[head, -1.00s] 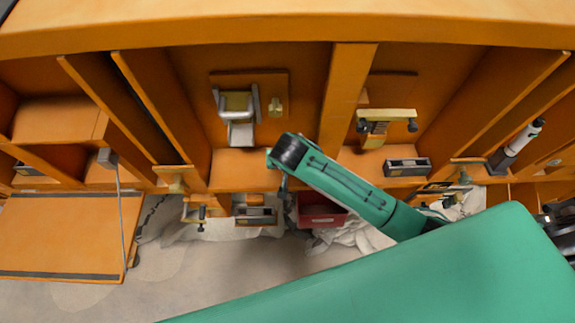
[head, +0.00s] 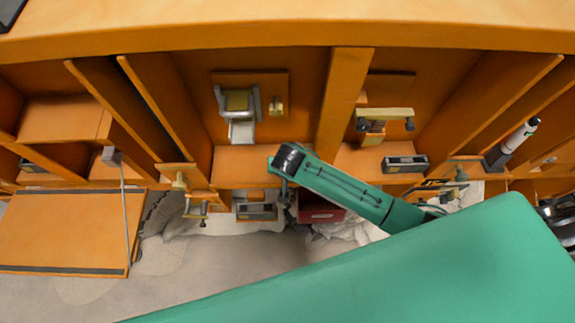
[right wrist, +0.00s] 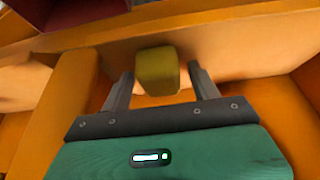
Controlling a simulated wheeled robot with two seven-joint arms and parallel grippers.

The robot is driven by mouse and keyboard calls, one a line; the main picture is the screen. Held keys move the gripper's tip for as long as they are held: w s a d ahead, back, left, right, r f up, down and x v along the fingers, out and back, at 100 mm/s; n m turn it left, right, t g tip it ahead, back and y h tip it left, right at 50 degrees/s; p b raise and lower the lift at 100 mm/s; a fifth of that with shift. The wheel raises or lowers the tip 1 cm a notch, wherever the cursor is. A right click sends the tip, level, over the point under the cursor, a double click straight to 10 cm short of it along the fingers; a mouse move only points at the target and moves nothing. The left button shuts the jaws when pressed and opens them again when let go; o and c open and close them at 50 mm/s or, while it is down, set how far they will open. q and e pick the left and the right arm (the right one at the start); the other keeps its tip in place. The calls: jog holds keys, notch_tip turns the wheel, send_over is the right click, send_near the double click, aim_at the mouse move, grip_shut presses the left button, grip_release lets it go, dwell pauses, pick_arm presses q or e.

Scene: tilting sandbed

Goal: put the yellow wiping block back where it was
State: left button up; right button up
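The yellow wiping block (right wrist: 157,72) shows in the right wrist view as a small olive-yellow block. It lies between the two dark fingers of my right gripper (right wrist: 160,70), with a narrow gap visible on each side, so the gripper looks open around it. I cannot tell the depth between block and fingertips exactly. In the head view my green right arm reaches in from the right, its dark joint in front of the orange shelf; its gripper and the block are hidden there. My left gripper is not in view.
A red bin (head: 318,210) sits below the arm; it also shows in the right wrist view (right wrist: 85,8). A grey holder with a yellowish part (head: 238,104) is mounted on the back panel. Orange dividers (head: 345,105) stand either side. An orange panel (head: 65,230) lies at left.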

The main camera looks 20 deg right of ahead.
jog(key=shift+r, duration=0.25)
jog(key=shift+s+a+r, duration=0.1)
jog(key=shift+s+r, duration=0.05)
jog(key=b+v, duration=0.2)
jog(key=v, duration=0.9)
jog(key=shift+r, duration=0.25)
jog(key=shift+s, duration=0.1)
